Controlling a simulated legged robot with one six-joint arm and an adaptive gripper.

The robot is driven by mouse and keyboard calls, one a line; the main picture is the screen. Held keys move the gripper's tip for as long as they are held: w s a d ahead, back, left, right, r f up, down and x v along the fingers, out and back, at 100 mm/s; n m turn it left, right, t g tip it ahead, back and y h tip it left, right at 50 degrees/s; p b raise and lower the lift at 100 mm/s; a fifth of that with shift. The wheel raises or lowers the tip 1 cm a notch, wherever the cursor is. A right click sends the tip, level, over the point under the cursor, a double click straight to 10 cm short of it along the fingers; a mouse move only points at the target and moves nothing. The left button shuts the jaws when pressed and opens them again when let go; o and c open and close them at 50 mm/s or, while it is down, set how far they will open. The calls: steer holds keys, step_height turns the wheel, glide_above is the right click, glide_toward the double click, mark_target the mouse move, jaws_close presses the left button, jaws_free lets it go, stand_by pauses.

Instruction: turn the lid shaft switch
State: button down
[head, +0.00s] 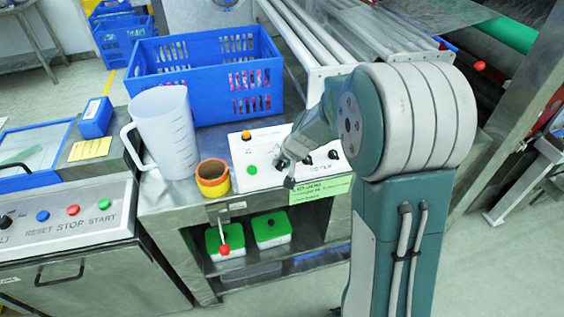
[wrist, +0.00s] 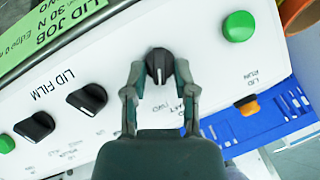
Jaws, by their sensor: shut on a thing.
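The lid shaft switch (wrist: 159,64) is a black rotary knob on the white control panel (wrist: 208,62). In the wrist view its grip ridge runs roughly up and down the picture. My gripper (wrist: 159,74) has one fingertip on each side of the knob and is shut on it. The lettering beside the knob is partly hidden by my fingers. In the head view my gripper (head: 285,172) reaches down to the panel (head: 257,164) from the right, and it and the arm hide the switch.
Two black knobs (wrist: 87,99) (wrist: 35,126) and a green button (wrist: 238,26) flank the switch. A plastic jug (head: 165,130), an orange-and-yellow cup (head: 213,178) and a blue crate (head: 205,75) stand left of and behind the panel. A green label (head: 321,190) hangs in front.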

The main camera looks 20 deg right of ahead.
steer(key=shift+s+f+m, duration=0.15)
steer(key=shift+f+m, duration=0.05)
steer(key=shift+m, duration=0.3)
steer(key=shift+y, duration=0.4)
steer(key=c, duration=0.7)
jaws_free()
